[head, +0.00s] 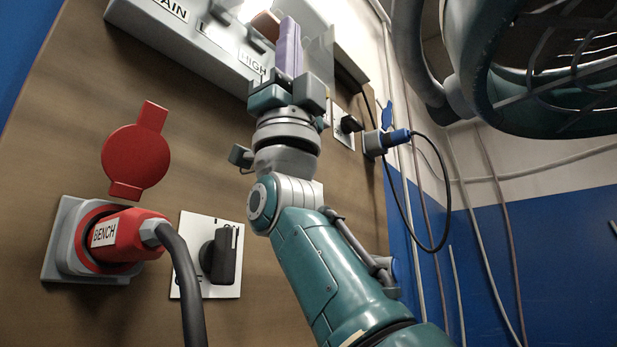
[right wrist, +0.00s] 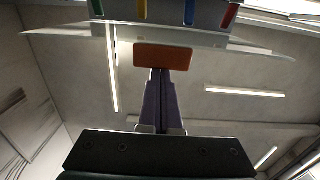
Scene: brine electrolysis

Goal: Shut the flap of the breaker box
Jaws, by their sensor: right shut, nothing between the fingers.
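The grey breaker box (head: 200,48) is at the top of the brown board in the head view, cut off by the frame's top, with labels such as "HIGH" on its lower face. My right gripper (head: 288,45) is raised in front of it, its purple fingers pointing up, shut and empty. In the right wrist view the closed fingers (right wrist: 160,92) point at an orange-brown block (right wrist: 163,57), which looks like a grip on the flap. A thin pale plate (right wrist: 255,47), likely the flap, spreads behind it under a row of coloured strips. I cannot tell whether fingers and block touch.
Below the box are a red "BENCH" plug (head: 122,236) in its socket with a raised red cap (head: 137,156), and a black rotary switch (head: 221,255). A blue-ended plug (head: 388,140) with a looping cable is right of my arm. A large caged lamp-like thing (head: 545,70) hangs at upper right.

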